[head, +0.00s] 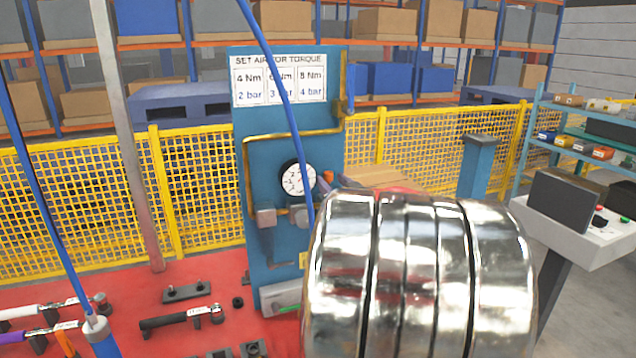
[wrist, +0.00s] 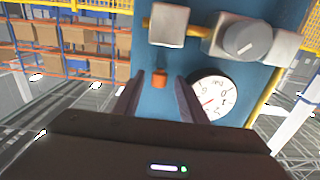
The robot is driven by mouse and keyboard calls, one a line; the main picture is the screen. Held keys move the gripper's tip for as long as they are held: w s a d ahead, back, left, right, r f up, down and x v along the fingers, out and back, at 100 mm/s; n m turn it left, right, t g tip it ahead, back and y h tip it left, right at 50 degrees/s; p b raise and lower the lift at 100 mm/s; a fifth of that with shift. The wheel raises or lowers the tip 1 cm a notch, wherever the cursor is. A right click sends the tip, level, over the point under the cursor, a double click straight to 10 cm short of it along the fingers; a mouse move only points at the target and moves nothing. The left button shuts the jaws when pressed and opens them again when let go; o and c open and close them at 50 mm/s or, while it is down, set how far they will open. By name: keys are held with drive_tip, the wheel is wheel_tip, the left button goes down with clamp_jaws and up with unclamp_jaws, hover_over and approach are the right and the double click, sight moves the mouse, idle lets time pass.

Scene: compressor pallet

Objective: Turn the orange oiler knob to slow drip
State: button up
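The small orange oiler knob (wrist: 160,79) shows against the blue panel in the wrist view, below a grey block. My gripper (wrist: 159,84) is open, with its two dark fingers on either side of the knob in the picture. Blue panel shows between the knob and each finger, so neither finger appears to touch it. I cannot tell how far the fingertips are from the panel.
A round white gauge (wrist: 212,97) sits close to the right finger in the wrist view. A grey round knob (wrist: 247,40) and yellow pipe are on the blue panel (head: 270,130). Blue hoses (head: 281,90) hang in front. Tools lie on the red pallet top (head: 130,295).

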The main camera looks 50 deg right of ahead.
drive_tip(key=shift+w+d, duration=0.25)
drive_tip(key=shift+w, duration=0.1)
